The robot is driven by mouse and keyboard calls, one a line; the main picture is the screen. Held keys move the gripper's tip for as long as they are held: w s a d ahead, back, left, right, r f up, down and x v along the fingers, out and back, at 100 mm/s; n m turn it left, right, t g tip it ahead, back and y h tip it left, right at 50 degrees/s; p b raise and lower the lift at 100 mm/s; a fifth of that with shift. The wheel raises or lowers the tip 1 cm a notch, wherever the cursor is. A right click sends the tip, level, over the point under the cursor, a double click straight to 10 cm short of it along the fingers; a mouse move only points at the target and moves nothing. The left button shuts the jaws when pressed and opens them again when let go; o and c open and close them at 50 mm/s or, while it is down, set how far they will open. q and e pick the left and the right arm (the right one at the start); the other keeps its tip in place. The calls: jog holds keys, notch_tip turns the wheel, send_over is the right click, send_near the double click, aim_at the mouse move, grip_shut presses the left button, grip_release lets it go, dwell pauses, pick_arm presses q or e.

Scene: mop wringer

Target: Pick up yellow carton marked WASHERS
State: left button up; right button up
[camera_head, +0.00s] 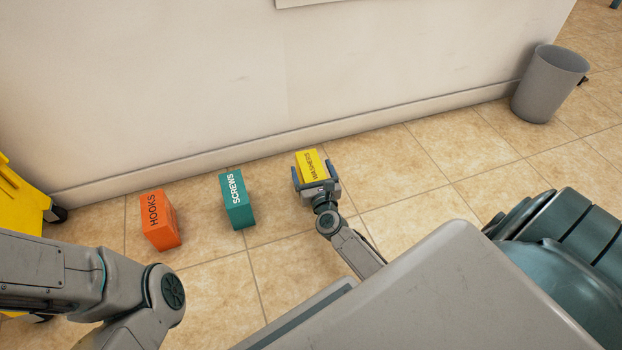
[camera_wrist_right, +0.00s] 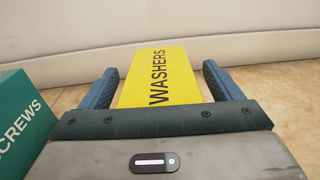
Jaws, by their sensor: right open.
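The yellow carton marked WASHERS (camera_head: 311,164) stands on the tiled floor near the wall. My right gripper (camera_head: 313,173) is open, with one finger on each side of the carton. In the right wrist view the yellow carton (camera_wrist_right: 160,80) lies between the two blue-grey fingers of my right gripper (camera_wrist_right: 160,84), with a gap showing on each side. The carton's lower part is hidden in both views. My left arm comes in at the lower left of the head view, but its gripper is not visible.
A teal SCREWS carton (camera_head: 237,202) and an orange HOOKS carton (camera_head: 160,220) stand to the left. The SCREWS carton also shows in the right wrist view (camera_wrist_right: 22,120). The wall (camera_head: 250,70) is close behind. A grey bin (camera_head: 548,85) and yellow mop bucket (camera_head: 20,205) stand farther off.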

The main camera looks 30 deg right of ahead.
jog(key=shift+c, duration=0.4)
jog(key=c, duration=1.6)
jog(key=shift+r, duration=0.1)
